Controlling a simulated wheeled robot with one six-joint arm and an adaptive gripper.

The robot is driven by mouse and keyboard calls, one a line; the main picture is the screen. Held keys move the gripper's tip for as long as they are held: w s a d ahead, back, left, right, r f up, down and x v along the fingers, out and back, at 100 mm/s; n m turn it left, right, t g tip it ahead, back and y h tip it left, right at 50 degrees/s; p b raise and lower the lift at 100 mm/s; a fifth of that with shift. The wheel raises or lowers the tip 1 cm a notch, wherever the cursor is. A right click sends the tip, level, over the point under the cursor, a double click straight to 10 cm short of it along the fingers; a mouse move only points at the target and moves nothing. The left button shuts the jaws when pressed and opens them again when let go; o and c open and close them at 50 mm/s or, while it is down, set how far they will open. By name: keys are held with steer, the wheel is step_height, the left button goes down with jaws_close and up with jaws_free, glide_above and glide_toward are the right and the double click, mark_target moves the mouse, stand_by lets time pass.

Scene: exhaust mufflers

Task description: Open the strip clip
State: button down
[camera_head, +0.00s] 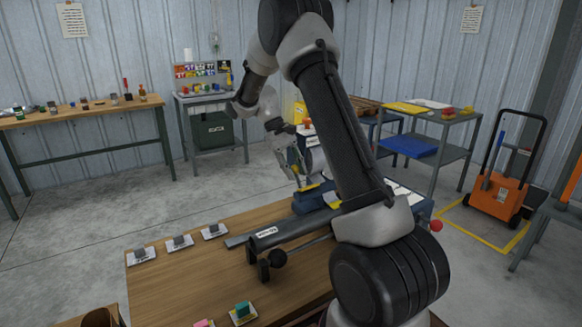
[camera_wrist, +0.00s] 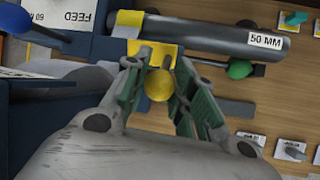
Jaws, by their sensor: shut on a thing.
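The yellow strip clip (camera_wrist: 135,46) sits across the left end of a dark grey tube (camera_wrist: 215,39) in the wrist view. A round yellow knob (camera_wrist: 158,86) stands out from it. My gripper (camera_wrist: 162,66) has its green-padded fingers on either side of the knob and is shut on it. In the head view my gripper (camera_head: 298,178) reaches down to the far side of the blue machine, at a small yellow part (camera_head: 308,187). My own arm hides part of the machine there.
A green knob (camera_wrist: 240,68) is near the tube, and a blue knob (camera_wrist: 14,19) is at left. Small labelled cards (camera_head: 180,242) hold grey pieces.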

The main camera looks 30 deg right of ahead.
steer(key=shift+w+f+g, duration=0.25)
steer(key=shift+w+g, duration=0.35)
steer(key=shift+g, duration=0.4)
steer(key=c, duration=1.1)
jaws_free()
steer(key=shift+c, duration=0.2)
steer(key=shift+s, duration=0.1)
